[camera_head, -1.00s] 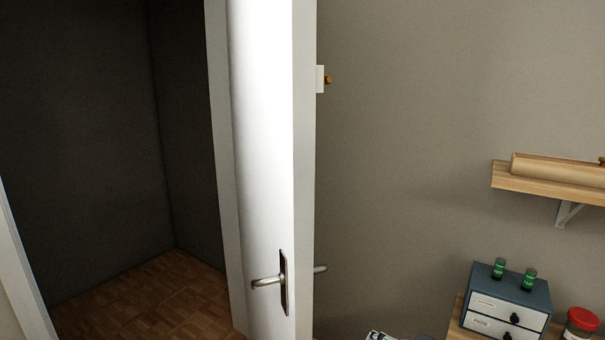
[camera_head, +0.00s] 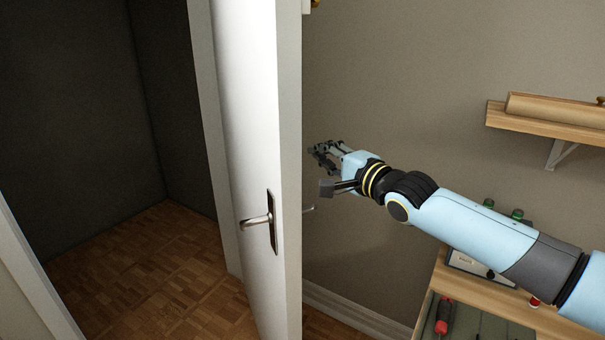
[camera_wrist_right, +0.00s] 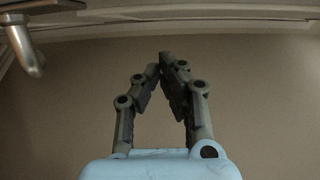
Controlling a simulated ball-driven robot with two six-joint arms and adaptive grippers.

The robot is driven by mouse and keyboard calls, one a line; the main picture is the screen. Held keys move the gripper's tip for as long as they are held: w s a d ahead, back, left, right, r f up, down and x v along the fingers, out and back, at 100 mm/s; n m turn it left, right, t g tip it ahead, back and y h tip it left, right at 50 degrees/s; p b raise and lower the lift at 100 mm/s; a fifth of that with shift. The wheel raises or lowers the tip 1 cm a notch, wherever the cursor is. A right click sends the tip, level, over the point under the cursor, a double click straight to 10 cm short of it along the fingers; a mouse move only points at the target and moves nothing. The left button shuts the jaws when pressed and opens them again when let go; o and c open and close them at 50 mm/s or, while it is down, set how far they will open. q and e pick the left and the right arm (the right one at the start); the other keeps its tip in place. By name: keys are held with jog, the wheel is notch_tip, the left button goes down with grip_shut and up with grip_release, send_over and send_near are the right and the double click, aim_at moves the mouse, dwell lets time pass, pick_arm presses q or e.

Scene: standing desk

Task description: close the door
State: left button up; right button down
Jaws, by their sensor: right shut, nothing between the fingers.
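The white door (camera_head: 250,110) stands open in the head view, its edge towards me. A metal lever handle (camera_head: 257,219) sits on its left face. The tip of the other handle (camera_head: 308,210) shows just right of the door edge. My right gripper (camera_head: 318,152) is to the right of the door edge, a little above that far handle, apart from the door as far as I can tell. In the right wrist view its fingertips (camera_wrist_right: 168,62) meet with nothing between them. A metal handle (camera_wrist_right: 26,38) shows at that view's upper left. My left gripper is not in view.
The dark doorway (camera_head: 90,110) with a parquet floor (camera_head: 160,265) opens on the left. A wooden shelf (camera_head: 540,122) hangs on the right wall.

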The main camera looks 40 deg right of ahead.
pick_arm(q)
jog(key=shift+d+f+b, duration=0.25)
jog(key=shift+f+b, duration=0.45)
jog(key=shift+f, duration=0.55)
pick_arm(e)
jog(key=a, duration=0.1)
jog(key=w+a, duration=0.1)
jog(key=a, duration=0.1)
jog(key=shift+w+a, duration=0.4)
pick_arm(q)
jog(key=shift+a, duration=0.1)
pick_arm(e)
jog(key=shift+a, duration=0.1)
